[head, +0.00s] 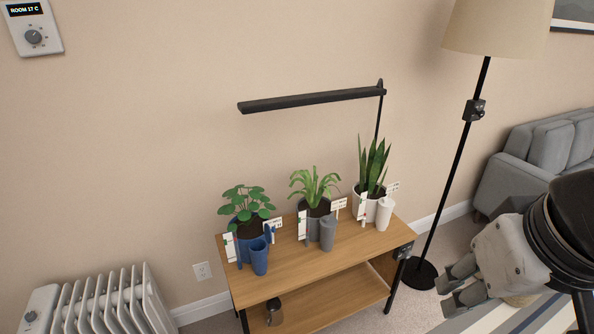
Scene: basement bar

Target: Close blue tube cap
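A blue tube (260,260) stands upright on the wooden shelf table, in front of the left plant. Its blue cap (268,233) appears tipped up at the tube's top right, off the opening. A grey tube (327,236) stands by the middle plant and a white tube (384,214) by the right plant; their caps are too small to judge. My gripper (447,294) is at the lower right, beyond the table's right end and well apart from the blue tube. Its fingers are spread with nothing visible between them.
Three potted plants with white label cards stand on the table (290,275), close behind the tubes. A black lamp (310,100) reaches over them. A floor lamp (440,180) stands between the table and a grey sofa (545,150). A white radiator (100,305) is at left.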

